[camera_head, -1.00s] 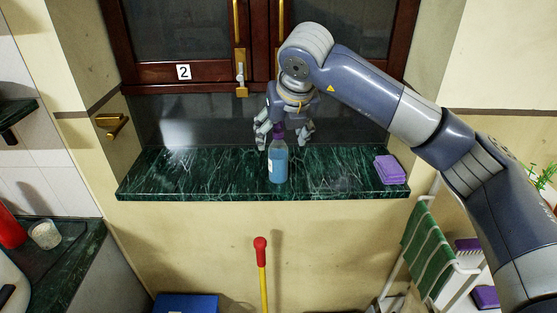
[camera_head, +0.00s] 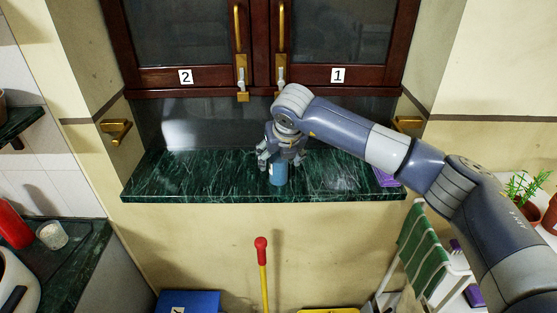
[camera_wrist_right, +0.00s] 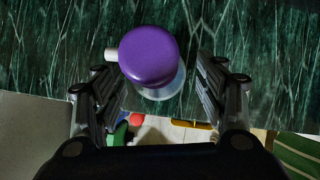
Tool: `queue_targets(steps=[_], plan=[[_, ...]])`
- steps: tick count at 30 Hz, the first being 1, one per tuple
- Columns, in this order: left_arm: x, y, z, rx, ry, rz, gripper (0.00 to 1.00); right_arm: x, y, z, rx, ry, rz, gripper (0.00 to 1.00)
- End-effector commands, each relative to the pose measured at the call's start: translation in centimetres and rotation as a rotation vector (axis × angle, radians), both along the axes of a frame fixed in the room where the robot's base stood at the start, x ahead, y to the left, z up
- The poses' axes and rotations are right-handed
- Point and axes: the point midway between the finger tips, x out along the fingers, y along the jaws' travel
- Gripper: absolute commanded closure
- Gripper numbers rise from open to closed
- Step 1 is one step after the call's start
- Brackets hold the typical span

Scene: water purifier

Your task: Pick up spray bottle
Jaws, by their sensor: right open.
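The spray bottle (camera_head: 278,174) stands upright on the green marble ledge, its blue lower part showing in the head view. Its upper part is hidden by my right gripper (camera_head: 281,158), which is lowered over it from above. In the right wrist view the bottle's round purple cap (camera_wrist_right: 149,55) with a pale nozzle shows between the two open fingers of my right gripper (camera_wrist_right: 160,95). Gaps show on both sides of the cap, wider on the right. My left gripper is not in view.
The marble ledge (camera_head: 165,180) is clear to the left. A purple sponge (camera_head: 385,178) lies at its right end, partly behind my arm. Wooden cabinet doors (camera_head: 185,40) with brass handles rise behind. A red-topped yellow pole (camera_head: 262,260) stands below the front edge.

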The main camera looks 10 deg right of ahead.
Motion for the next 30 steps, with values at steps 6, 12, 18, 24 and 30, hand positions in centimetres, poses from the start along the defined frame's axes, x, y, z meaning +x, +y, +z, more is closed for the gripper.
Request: queue_targets(steps=[6, 12, 18, 24, 30], plan=[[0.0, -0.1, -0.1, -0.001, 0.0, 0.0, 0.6, 0.0, 0.0, 0.0, 0.001, 0.0, 0.0, 0.41], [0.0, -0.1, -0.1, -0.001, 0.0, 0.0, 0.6, 0.0, 0.0, 0.0, 0.0, 0.0, 0.0, 0.86], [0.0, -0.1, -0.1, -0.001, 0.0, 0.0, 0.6, 0.0, 0.0, 0.0, 0.001, -0.001, 0.0, 0.89], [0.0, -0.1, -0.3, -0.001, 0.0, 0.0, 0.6, 0.0, 0.0, 0.3, 0.001, -0.002, 0.0, 0.89], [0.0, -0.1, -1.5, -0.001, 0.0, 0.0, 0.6, 0.1, 0.1, 2.3, 0.002, -0.007, 0.0, 0.89]])
